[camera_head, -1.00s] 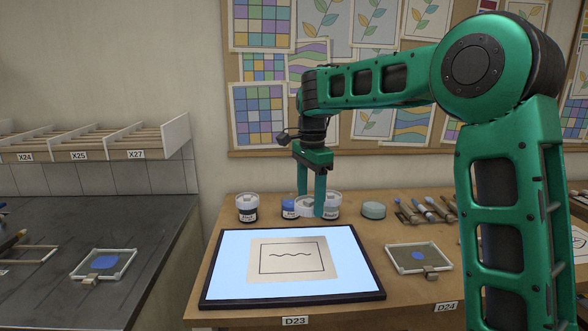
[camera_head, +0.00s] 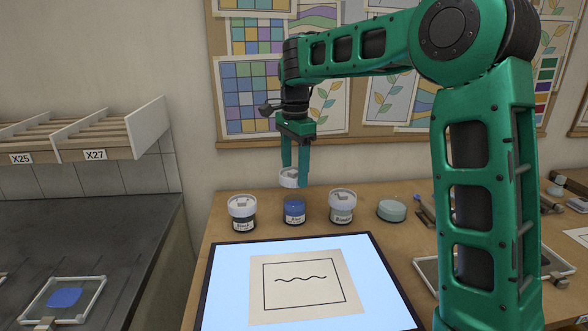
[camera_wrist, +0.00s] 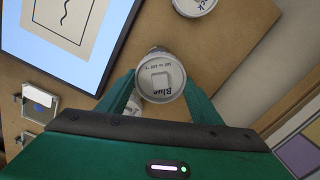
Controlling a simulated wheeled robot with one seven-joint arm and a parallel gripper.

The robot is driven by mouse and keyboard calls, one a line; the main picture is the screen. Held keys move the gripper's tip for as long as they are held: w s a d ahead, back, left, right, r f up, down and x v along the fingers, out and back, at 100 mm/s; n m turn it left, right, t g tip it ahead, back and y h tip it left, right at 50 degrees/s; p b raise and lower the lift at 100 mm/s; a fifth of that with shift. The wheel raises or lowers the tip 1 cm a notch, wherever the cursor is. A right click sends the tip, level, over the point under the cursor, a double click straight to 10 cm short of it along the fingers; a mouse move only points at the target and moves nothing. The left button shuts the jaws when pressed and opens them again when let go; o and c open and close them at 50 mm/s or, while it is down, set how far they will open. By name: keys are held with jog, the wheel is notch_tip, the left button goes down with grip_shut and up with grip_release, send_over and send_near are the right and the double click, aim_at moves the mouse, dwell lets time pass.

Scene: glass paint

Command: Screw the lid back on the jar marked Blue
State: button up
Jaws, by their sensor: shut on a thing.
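The blue paint jar (camera_head: 294,212) stands upright and without a lid on the wooden table, between two lidded jars. My gripper (camera_head: 292,177) is shut on a white lid (camera_head: 287,180) and holds it in the air above and slightly left of the blue jar in the head view.
A dark lidded jar (camera_head: 242,212) stands to the left and a grey lidded jar (camera_head: 342,206) to the right. A pale green round container (camera_head: 391,210) is farther right. A lit light panel (camera_head: 232,282) with a drawing lies in front.

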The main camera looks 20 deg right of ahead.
aim_at(294, 186)
jog(key=shift+d, duration=0.2)
jog(key=n, duration=0.4)
jog(key=shift+a+f+n, duration=0.1)
jog(key=shift+f+n, duration=0.1)
jog(key=shift+n, duration=0.2)
jog(key=n, duration=0.6)
jog(key=shift+a+f, duration=0.1)
jog(key=shift+f, duration=0.2)
jog(key=n, duration=0.5)
jog(key=shift+f, duration=0.25)
jog(key=n, duration=0.5)
jog(key=shift+a+f, duration=0.1)
jog(key=shift+f, duration=0.1)
jog(key=shift+f+n, duration=0.2)
jog(key=shift+n, duration=0.5)
jog(key=shift+f, duration=1.45)
jog(key=shift+f, duration=0.85)
